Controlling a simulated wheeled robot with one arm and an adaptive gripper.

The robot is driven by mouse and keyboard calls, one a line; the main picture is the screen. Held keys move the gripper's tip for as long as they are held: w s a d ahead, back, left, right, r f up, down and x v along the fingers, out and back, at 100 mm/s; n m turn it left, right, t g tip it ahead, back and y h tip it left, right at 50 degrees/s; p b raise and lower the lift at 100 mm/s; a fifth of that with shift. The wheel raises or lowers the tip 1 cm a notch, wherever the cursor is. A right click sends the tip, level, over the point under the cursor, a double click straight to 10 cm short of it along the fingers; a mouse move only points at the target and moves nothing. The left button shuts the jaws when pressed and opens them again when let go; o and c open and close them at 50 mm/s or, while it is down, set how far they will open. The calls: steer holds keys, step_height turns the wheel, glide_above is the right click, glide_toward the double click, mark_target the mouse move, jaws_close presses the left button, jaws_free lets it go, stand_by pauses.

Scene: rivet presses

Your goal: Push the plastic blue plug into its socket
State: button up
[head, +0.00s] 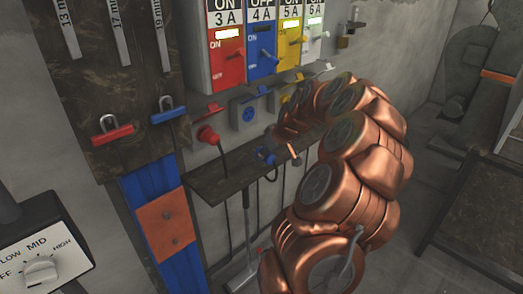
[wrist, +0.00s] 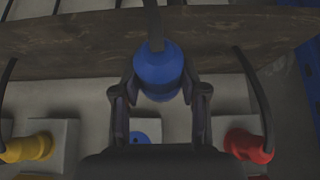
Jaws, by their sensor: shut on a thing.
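The blue plug (wrist: 158,72) is between the two fingers of my gripper (wrist: 160,88), which is shut on it. Its dark cord runs up from it in the wrist view. In the head view the blue plug (head: 264,157) is held just above the narrow shelf, below and right of the blue socket (head: 249,114). Plug and socket are apart. In the wrist view part of the blue socket (wrist: 140,137) shows below the plug, on the wall between the fingers; my gripper body hides the area beneath it. In the head view my arm partly hides the gripper.
A red plug (head: 208,135) sits in the socket to the left; the wrist view also shows a yellow plug (wrist: 27,148). The narrow dark shelf (head: 215,183) lies below the sockets, with cords hanging down. Coloured switch panels (head: 262,62) are above.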

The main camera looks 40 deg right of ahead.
mark_target(270, 163)
steer(key=shift+s+a+r, duration=0.1)
steer(key=shift+s+a, duration=0.4)
steer(key=shift+s, duration=0.3)
steer(key=shift+s+a+r, duration=0.1)
steer(key=shift+s+a, duration=0.45)
steer(key=shift+s, duration=0.3)
steer(key=shift+s+a+r, duration=0.1)
steer(key=shift+s+a, duration=0.4)
steer(key=shift+s, duration=0.3)
